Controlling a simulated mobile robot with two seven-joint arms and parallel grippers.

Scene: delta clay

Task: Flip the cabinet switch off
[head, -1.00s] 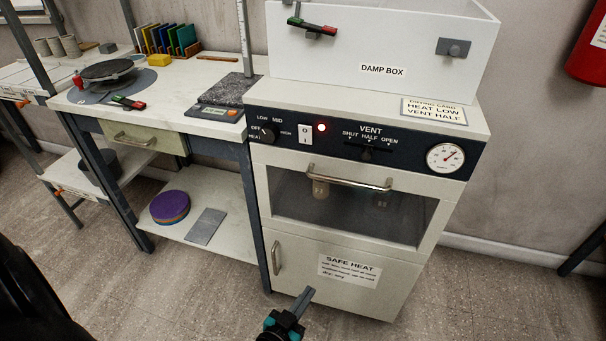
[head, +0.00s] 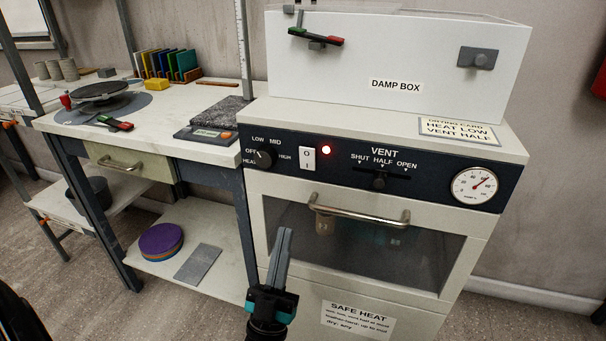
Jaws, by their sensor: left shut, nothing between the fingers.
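The white cabinet (head: 258,225) stands in the middle of the head view with a dark control panel across its top front. Its white rocker switch (head: 308,159), marked O above and I below, sits between the heat knob (head: 265,157) and a lit red lamp (head: 326,149). I cannot tell which side of the switch is pressed. My left gripper (head: 284,232) is shut and empty, pointing up in front of the cabinet door, below the switch and apart from it. My right gripper is not in view.
A door handle bar (head: 358,212) sticks out below the panel, right of my gripper. The vent slider (head: 379,181) and a round gauge (head: 474,188) are farther right. A damp box (head: 430,70) stands on top. A workbench (head: 150,130) adjoins on the left.

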